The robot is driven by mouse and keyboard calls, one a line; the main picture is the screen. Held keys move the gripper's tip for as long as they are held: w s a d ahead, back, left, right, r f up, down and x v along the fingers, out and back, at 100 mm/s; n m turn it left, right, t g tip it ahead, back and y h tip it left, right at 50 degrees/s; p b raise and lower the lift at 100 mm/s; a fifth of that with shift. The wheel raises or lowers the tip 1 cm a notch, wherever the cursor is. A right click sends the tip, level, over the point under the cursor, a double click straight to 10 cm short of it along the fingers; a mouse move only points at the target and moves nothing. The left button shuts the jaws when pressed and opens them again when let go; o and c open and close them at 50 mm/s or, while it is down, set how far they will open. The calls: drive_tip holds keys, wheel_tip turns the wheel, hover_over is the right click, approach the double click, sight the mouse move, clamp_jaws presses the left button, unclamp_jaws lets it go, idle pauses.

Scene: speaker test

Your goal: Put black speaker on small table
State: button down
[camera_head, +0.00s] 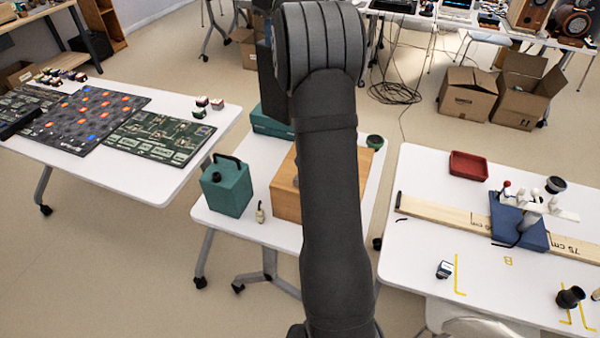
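My own dark arm rises through the middle of the view and hides part of what lies behind it. My gripper is not visible. The small white table (228,222) stands in the middle, partly behind my arm. On it are a teal canister (227,188) with a black handle, a teal box (270,122), a light wooden box (286,196) partly hidden by my arm, a small pale bottle (260,213) and a dark green bowl (375,141). I cannot pick out a black speaker with certainty. A wooden-cased speaker (530,14) and a dark round-fronted unit (574,22) stand at the far right.
A white table (420,250) at right holds a red tray (468,166), a marked plank (440,210), a blue block (519,221) and small dark items. A left table (150,190) bears game boards. Cardboard boxes (468,92) and cables (396,92) lie on the floor behind.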

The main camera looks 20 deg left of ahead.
drive_tip(key=s+a+n, duration=0.4)
drive_tip(key=s+a, duration=0.1)
drive_tip(key=a, duration=0.5)
wheel_tip(320, 180, down, 22)
drive_tip(key=shift+d, duration=0.3)
idle(0.7)
drive_tip(key=c, duration=1.6)
unclamp_jaws()
drive_tip(key=shift+s+f, duration=0.1)
drive_tip(key=shift+f, duration=0.1)
drive_tip(key=shift+c, duration=0.2)
drive_tip(key=o, duration=0.4)
drive_tip(key=shift+r, duration=0.15)
drive_tip(key=r, duration=0.4)
drive_tip(key=d+r, duration=0.1)
drive_tip(key=r, duration=0.7)
drive_tip(key=shift+d, duration=0.25)
